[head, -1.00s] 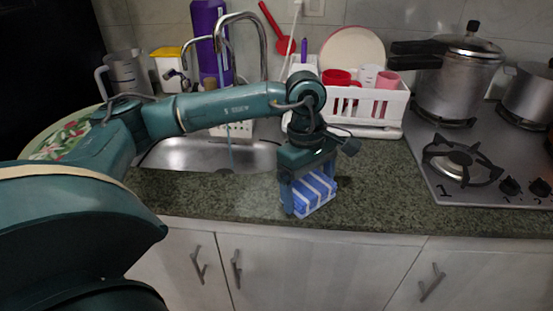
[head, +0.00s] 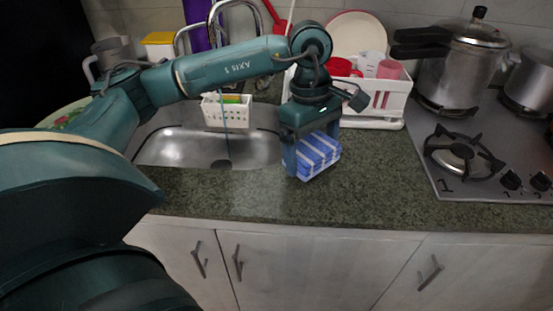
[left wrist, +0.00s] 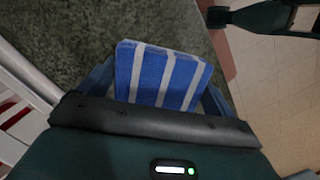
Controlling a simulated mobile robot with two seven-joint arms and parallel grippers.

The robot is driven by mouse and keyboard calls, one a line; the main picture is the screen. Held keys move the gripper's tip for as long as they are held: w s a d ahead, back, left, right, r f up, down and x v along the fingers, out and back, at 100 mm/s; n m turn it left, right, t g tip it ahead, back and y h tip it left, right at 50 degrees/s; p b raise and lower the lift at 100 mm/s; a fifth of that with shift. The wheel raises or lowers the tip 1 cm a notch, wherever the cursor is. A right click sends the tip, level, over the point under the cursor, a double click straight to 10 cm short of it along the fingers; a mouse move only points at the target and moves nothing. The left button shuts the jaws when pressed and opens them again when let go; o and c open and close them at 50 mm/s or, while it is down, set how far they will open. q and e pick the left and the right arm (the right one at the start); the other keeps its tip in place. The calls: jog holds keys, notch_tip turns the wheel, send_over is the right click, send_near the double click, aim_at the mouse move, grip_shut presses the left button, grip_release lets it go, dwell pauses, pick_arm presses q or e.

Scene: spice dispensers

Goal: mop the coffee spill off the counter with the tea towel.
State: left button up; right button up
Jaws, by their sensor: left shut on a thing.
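The tea towel (head: 318,157) is a folded blue cloth with white stripes. My left gripper (head: 310,168) is shut on it, pointing down at the counter (head: 370,185) between the sink and the stove. In the left wrist view the towel (left wrist: 165,76) sits between the fingers, over the speckled green counter (left wrist: 70,35). I cannot tell whether the towel touches the counter. I cannot make out a coffee spill in either view; the towel and gripper hide part of the counter.
A white dish rack (head: 385,122) with cups and a plate stands just behind the gripper. The sink (head: 180,150) is to the left, with a faucet (head: 262,40). The stove (head: 480,190) with a pressure cooker (head: 465,65) is to the right. The front counter strip is clear.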

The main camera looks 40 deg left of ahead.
pick_arm(q)
jog(key=shift+r+p, duration=0.4)
jog(key=shift+r, duration=0.6)
